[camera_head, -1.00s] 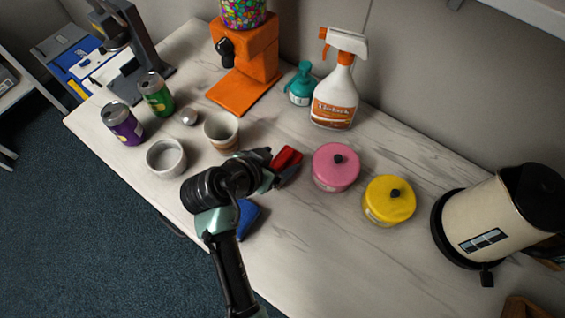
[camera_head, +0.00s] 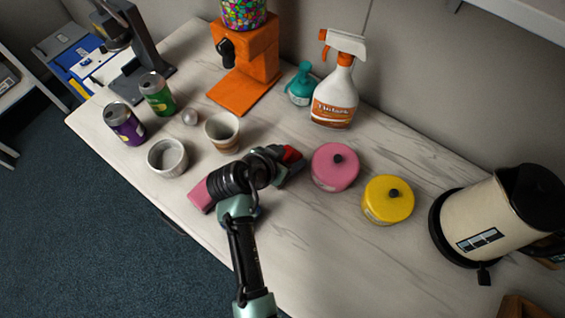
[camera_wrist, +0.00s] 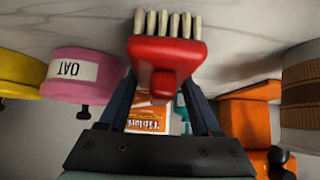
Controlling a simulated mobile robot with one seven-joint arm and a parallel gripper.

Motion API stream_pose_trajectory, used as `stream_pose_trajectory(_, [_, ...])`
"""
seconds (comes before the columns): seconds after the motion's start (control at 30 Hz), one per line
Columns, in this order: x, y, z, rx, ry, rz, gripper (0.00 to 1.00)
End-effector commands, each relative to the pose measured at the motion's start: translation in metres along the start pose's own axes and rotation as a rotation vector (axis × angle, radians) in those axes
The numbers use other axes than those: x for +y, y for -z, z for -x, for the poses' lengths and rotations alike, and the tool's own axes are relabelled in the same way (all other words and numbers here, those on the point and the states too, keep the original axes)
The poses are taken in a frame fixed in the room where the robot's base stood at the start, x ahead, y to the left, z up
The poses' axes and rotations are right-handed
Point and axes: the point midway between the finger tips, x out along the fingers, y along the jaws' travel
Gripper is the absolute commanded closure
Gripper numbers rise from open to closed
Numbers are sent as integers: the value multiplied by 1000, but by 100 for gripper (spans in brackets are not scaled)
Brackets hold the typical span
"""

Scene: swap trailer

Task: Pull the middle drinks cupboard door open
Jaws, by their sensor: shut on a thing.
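My gripper (camera_head: 283,168) is above the countertop, left of the pink canister. In the wrist view my gripper (camera_wrist: 165,88) has its two dark fingers closed on a red brush (camera_wrist: 168,55) with pale bristles. The red brush also shows in the head view (camera_head: 291,154), partly hidden by my gripper. The middle drinks cupboard door cannot be made out in either view. A dark bar (camera_head: 173,223), perhaps a handle, shows below the counter's front edge, and my gripper is well apart from it.
The countertop (camera_head: 330,240) holds a pink canister (camera_head: 335,166), yellow canister (camera_head: 388,200), kettle (camera_head: 490,218), spray bottle (camera_head: 335,100), orange dispenser (camera_head: 245,65), cups (camera_head: 222,132) and cans (camera_head: 157,95). A pink item (camera_head: 202,195) lies beside my arm. Blue floor (camera_head: 70,210) is clear at left.

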Motion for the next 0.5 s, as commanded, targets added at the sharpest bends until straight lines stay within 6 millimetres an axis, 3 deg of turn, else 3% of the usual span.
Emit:
stream_pose_trajectory(0.03, [0, 0, 0, 0, 0, 1, 85])
stream_pose_trajectory(0.13, [0, 0, 0, 1, 1, 0, 100])
stream_pose_trajectory(0.37, [0, 2, 2, 2, 1, -1, 100])
stream_pose_trajectory(0.5, [-1, 14, 12, 5, 3, -3, 100])
